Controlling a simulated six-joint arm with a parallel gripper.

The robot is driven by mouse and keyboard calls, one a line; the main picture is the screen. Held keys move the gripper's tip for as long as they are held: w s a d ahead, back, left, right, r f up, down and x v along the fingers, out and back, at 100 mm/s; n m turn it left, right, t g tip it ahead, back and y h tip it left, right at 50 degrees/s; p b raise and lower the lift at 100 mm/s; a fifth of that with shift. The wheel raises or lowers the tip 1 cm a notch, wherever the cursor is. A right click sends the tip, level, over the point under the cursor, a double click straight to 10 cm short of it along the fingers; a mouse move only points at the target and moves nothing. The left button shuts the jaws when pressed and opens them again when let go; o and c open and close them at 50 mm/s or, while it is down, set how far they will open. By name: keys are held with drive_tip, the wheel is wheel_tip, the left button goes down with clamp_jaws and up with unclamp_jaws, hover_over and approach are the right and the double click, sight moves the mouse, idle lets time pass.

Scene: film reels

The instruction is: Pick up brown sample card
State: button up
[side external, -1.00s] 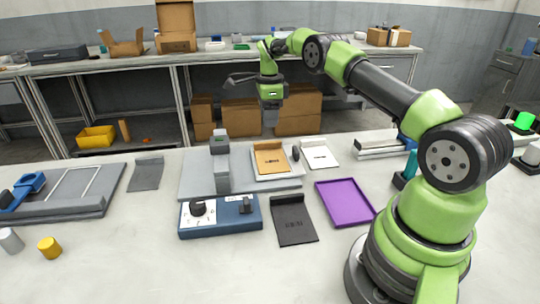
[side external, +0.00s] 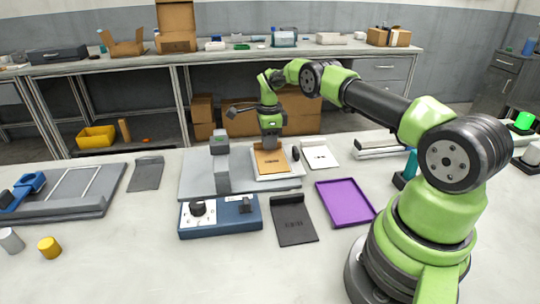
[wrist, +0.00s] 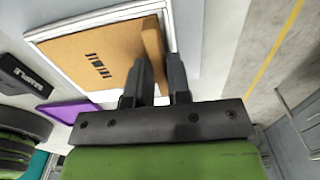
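The brown sample card (side external: 271,163) lies flat on a white plate on the grey fixture. In the wrist view the card (wrist: 95,60) shows dark print and a raised tab (wrist: 153,42) along its right edge. My gripper (side external: 269,147) is low over the card's far edge. In the wrist view its two fingers (wrist: 160,62) are apart, with the near end of the tab showing between them. I cannot tell whether either finger touches it. The card lies still on the plate.
A white card (side external: 319,155) lies just right of the fixture, with a black card (side external: 293,222) in front. A purple tray (side external: 344,200) is at the right. A blue control box (side external: 221,217) and the fixture's upright grey post (side external: 221,165) stand at the left.

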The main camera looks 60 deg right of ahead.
clamp_jaws()
